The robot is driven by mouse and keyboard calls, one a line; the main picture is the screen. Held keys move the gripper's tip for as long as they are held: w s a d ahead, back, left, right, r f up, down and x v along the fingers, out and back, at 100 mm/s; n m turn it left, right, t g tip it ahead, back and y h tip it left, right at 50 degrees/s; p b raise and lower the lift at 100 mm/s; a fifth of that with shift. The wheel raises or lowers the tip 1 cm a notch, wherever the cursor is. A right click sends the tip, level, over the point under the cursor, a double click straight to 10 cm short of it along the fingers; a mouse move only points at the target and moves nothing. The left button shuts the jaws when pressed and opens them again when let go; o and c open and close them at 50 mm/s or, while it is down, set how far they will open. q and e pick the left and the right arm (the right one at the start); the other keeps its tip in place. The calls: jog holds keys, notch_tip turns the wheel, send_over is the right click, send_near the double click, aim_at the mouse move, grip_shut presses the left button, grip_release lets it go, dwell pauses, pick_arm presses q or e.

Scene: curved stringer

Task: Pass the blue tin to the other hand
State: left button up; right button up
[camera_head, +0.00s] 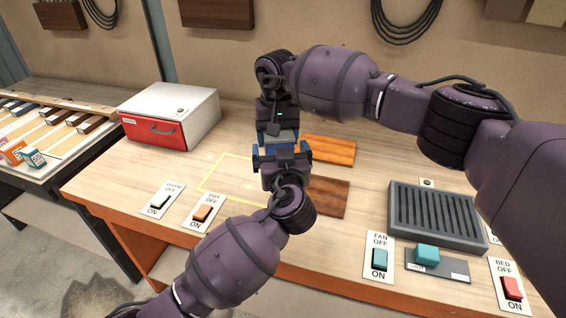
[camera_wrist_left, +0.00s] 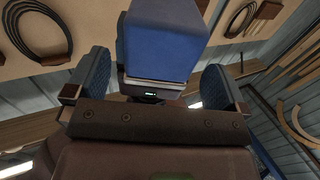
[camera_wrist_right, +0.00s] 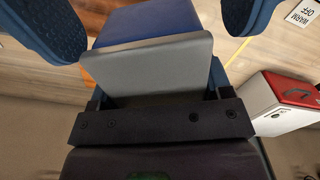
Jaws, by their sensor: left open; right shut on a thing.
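The blue tin (camera_head: 281,148) is held in the air above the bench, between my two grippers. My right gripper (camera_head: 278,136) is shut on it from the far side. In the right wrist view the tin's grey end (camera_wrist_right: 155,68) faces my right palm. My left gripper (camera_head: 282,157) is open on the near side, facing my right gripper. In the left wrist view the tin (camera_wrist_left: 160,45) shows between and above the spread left fingers. The grippers partly hide the tin in the head view.
Below lie wooden boards (camera_head: 327,196) and a yellow outline (camera_head: 212,178) on the bench. A red-fronted white box (camera_head: 170,117) stands at the left. A grey slatted unit (camera_head: 436,217) and switches, including the fan switch (camera_head: 379,258), are at the right.

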pick_arm(q)
jog(key=shift+w+a, duration=0.15)
jog(key=shift+w, duration=0.55)
jog(key=shift+c, duration=0.2)
jog(key=c, duration=1.2)
jog(key=shift+o, duration=0.2)
jog(key=shift+r, duration=0.1)
pick_arm(e)
jog(key=o, duration=1.2)
